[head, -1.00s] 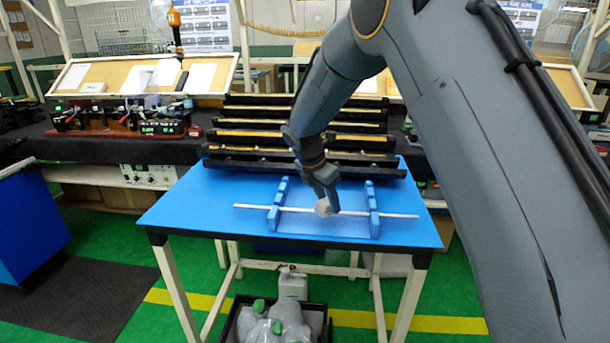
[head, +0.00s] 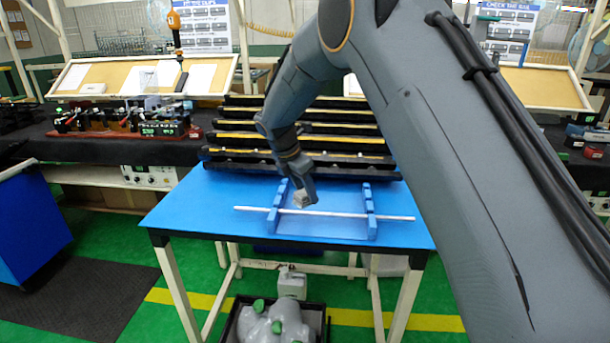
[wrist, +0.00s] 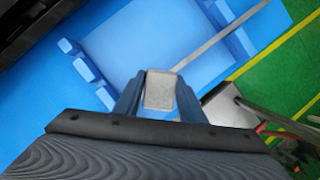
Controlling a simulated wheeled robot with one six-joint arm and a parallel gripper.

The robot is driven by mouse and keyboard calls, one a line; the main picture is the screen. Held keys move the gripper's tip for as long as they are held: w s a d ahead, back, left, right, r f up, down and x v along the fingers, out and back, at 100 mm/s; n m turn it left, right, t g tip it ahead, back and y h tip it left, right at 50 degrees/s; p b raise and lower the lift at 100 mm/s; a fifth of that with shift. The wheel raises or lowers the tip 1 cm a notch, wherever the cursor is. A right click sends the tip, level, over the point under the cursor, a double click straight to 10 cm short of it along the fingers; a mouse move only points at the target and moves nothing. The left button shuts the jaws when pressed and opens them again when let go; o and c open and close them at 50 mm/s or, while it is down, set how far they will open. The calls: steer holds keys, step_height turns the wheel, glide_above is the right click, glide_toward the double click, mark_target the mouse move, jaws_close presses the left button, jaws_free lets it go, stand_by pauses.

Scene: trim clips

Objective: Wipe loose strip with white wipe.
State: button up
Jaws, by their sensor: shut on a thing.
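The loose strip (head: 335,214) is a thin, light grey bar lying across the two notched blue holders on the blue table, its ends sticking out past both. It also shows in the wrist view (wrist: 222,36), running up to the right from beside my gripper. My gripper (head: 303,203) is near the left holder, just above the strip. It is shut on the white wipe (wrist: 159,90), a small pale block between the fingers in the wrist view. In the head view the wipe (head: 301,199) is small. I cannot tell whether it touches the strip.
The left holder (head: 277,212) and right holder (head: 370,210) stand on the blue table (head: 190,208). A black rack (head: 225,165) with several rails stands behind them. A bin (head: 270,325) of grey pieces is under the table. The table's front left is clear.

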steer(key=shift+r+p, duration=1.25)
steer(key=shift+r, duration=1)
